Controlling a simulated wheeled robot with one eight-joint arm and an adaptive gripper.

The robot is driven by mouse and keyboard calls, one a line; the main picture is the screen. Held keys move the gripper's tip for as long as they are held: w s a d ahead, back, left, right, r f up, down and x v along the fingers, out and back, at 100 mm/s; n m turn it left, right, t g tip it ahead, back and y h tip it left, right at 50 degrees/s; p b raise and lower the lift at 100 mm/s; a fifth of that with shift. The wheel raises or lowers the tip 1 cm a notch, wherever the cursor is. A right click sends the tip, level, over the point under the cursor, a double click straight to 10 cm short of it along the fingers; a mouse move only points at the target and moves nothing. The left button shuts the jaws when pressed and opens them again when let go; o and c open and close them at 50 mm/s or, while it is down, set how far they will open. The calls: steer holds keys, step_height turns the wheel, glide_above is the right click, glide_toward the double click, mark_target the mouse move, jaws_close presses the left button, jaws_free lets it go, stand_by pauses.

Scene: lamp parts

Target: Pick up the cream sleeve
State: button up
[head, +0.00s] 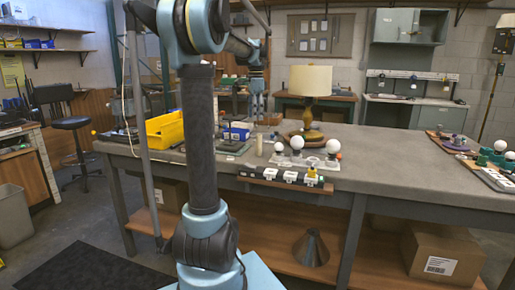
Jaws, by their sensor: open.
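A small cream upright cylinder (259,145), which looks like the cream sleeve, stands near the front edge of the workbench (400,150). My gripper (257,118) is above and seemingly behind it, pointing down. The fingers are open, with nothing seen between them. The gap between gripper and sleeve is hard to judge at this size. The sleeve appears uncovered.
A lamp with a cream shade (303,81) stands right of my gripper. White bulbs (297,143) stand close right of the sleeve. A yellow bin (166,132) and a blue box (236,132) are left. The bench's middle right is clear.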

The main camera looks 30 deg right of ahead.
steer(key=d, duration=0.1)
glide_above(259, 155)
steer(key=w, duration=0.1)
steer(key=shift+m, duration=0.3)
steer(key=f, duration=1.2)
steer(key=shift+w+d, duration=0.15)
steer(key=shift+d, duration=0.05)
steer(key=shift+d+f, duration=0.2)
steer(key=shift+f, duration=2.45)
jaws_close()
